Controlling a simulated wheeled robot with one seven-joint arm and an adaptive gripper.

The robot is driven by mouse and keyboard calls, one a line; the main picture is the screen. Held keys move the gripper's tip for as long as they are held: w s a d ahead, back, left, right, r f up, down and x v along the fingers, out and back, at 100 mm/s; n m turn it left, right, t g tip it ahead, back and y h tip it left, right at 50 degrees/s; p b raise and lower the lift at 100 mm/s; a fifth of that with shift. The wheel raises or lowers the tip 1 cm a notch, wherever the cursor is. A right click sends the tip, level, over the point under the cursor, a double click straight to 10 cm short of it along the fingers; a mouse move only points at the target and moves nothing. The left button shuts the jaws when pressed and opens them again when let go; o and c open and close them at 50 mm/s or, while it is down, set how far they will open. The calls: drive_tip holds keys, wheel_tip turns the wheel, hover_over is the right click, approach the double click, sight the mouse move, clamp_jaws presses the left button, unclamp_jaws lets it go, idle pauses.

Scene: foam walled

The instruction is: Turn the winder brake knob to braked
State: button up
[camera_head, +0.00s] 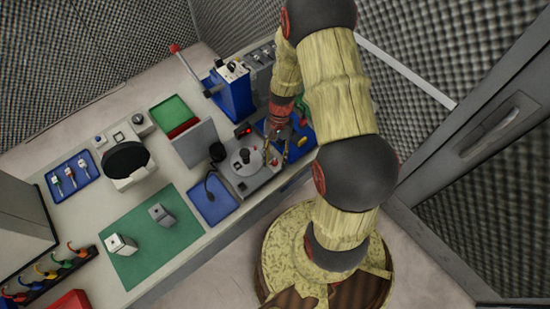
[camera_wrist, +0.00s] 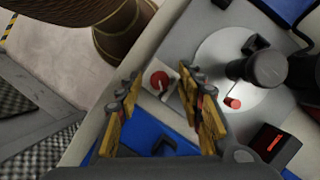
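The winder (camera_head: 243,170) is a grey unit with a round light disc and a dark post, near the bench's front edge. In the wrist view its disc (camera_wrist: 222,62) is at the upper right. A small red round knob with a pale pointer (camera_wrist: 158,83) sits on a light square plate beside the disc; I take it for the brake knob. My gripper (camera_wrist: 160,88) is open, its yellow-and-black fingers apart, with the knob showing between the tips. I cannot tell the gap between tips and knob. In the head view my gripper (camera_head: 287,150) is over the winder's right side.
A blue tray (camera_head: 212,202) lies left of the winder, and a blue machine with a red-tipped lever (camera_head: 234,92) stands behind it. A black box with a red display (camera_wrist: 274,146) is close by in the wrist view. A green mat (camera_head: 150,262) holds two small blocks.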

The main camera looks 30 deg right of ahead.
drive_tip(key=shift+r, duration=0.1)
drive_tip(key=v, duration=1.1)
drive_tip(key=shift+r, duration=0.4)
drive_tip(key=shift+w+d, duration=0.1)
drive_tip(key=shift+w, duration=0.05)
drive_tip(key=s+a+r+n+t+h+b, duration=0.1)
drive_tip(key=s+a+r+n+t+b, duration=0.3)
drive_tip(key=r, duration=0.4)
drive_tip(key=s+a+r+n+t+h+b, duration=0.2)
drive_tip(key=s+a+r+n+t+b, duration=0.2)
drive_tip(key=s+a+r+b, duration=0.3)
wheel_tip(320, 180, up, 3)
drive_tip(key=shift+s+a+f+n+t, duration=0.2)
drive_tip(key=shift+s+a+n+t, duration=0.2)
drive_tip(key=shift+s+a+n, duration=0.3)
